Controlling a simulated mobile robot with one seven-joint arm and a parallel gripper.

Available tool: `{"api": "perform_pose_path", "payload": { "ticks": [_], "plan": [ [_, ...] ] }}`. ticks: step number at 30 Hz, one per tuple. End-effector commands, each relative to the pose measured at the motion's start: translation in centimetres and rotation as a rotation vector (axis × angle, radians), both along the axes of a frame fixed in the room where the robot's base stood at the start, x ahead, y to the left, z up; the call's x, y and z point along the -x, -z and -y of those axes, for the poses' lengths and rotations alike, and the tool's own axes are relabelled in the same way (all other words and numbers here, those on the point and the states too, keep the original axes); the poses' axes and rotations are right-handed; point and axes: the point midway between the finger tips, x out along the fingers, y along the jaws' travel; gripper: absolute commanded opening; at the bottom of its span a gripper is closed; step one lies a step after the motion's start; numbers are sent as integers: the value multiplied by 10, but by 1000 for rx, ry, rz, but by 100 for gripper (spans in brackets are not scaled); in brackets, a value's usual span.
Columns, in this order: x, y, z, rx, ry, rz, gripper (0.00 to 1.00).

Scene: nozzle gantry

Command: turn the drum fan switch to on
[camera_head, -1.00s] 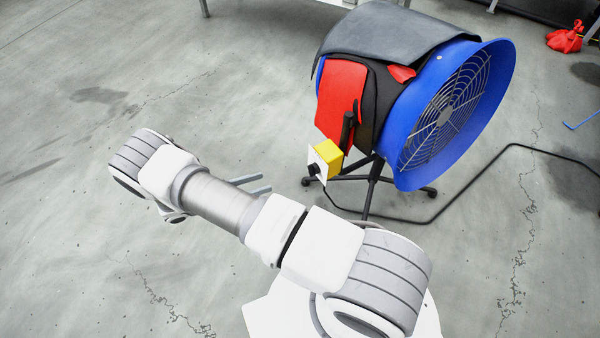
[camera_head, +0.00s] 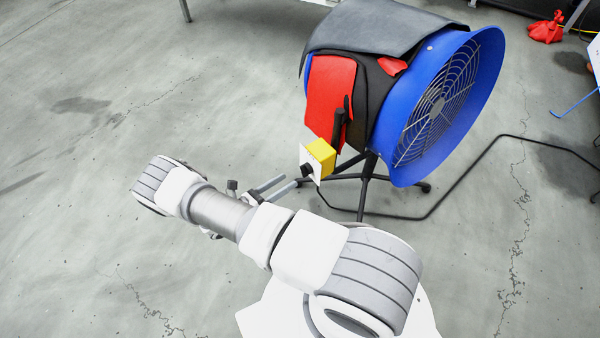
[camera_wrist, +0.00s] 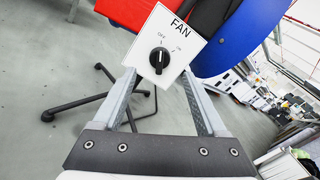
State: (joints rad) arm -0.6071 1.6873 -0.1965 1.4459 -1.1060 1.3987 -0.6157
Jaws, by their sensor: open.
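The drum fan (camera_head: 400,110) is a blue drum with a wire grille on a black stand. Its yellow switch box (camera_head: 322,155) hangs on the near left side, with a white front plate. In the wrist view the white plate (camera_wrist: 182,28) reads FAN, OFF and ON, and carries a black rotary knob (camera_wrist: 159,60). The knob's handle is nearly upright in that view, more in line with OFF than ON. My gripper (camera_head: 284,186) is open and empty, just left of and below the box. In the wrist view its fingers (camera_wrist: 158,78) flank the plate's lower part, the knob between them, apparently not touched.
A black cable (camera_head: 455,188) runs from near the box across the floor to the right. The stand's legs (camera_head: 365,190) spread below the drum. A dark grey cover (camera_head: 385,25) and red cloth (camera_head: 330,95) drape the fan. The floor at left is clear.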

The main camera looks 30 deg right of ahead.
Motion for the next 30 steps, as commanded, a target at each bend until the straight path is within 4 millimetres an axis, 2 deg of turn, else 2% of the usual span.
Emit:
{"api": "perform_pose_path", "payload": {
  "ticks": [3,9,15,22,23,30],
  "plan": [
    [-4,1,25,2,3,-1,75],
    [-9,0,54,1,3,0,75],
    [-11,0,65,0,1,0,75],
    [-11,0,65,-1,1,1,75],
    [-11,0,65,-1,1,1,73],
    [-11,0,65,0,1,0,30]
  ]
}}
